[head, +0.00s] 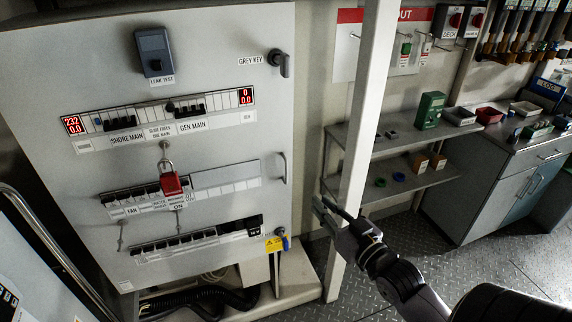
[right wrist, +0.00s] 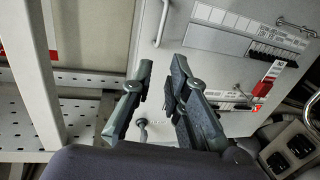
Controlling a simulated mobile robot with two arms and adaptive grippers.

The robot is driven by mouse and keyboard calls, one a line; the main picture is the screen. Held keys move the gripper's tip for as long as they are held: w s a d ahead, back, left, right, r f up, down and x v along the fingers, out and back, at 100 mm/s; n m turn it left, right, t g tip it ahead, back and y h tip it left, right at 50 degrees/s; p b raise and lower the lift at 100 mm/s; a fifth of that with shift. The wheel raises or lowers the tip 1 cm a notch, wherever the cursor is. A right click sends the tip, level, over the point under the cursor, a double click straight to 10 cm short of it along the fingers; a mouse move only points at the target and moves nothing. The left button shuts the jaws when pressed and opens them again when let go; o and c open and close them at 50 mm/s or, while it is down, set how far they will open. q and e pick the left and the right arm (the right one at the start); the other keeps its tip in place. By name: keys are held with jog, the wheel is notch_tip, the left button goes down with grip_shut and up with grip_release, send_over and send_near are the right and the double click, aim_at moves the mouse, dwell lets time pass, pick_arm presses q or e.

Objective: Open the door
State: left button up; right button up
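The door is the large grey front panel (head: 215,60) of an electrical cabinet, and it looks shut. A slim vertical pull handle (head: 283,167) sits near its right edge; it also shows in the right wrist view (right wrist: 161,22), beyond the fingertips. A dark rotary handle (head: 279,63) labelled GREY KEY sits above it. A lock with a blue key (head: 281,236) and yellow tag sits lower down. My right gripper (head: 322,206) is right of the door's edge by the post, apart from the handle. In the right wrist view its fingers (right wrist: 160,75) are parted and empty. My left gripper is not seen.
A white post (head: 365,110) stands close to my right gripper. Shelves (head: 400,182) with small boxes stand behind it. A red padlock (head: 172,184) hangs on the panel. Dark hoses (head: 205,298) lie beneath the cabinet. Checker-plate floor (head: 400,222) is open at the right.

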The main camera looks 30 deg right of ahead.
aim_at(287, 169)
jog(key=w+p, duration=0.1)
jog(key=w, duration=0.4)
jog(key=w+p, duration=0.1)
jog(key=w, duration=0.5)
jog(key=w+p, duration=0.1)
jog(key=w, duration=0.5)
jog(key=shift+d, duration=0.35)
grip_shut()
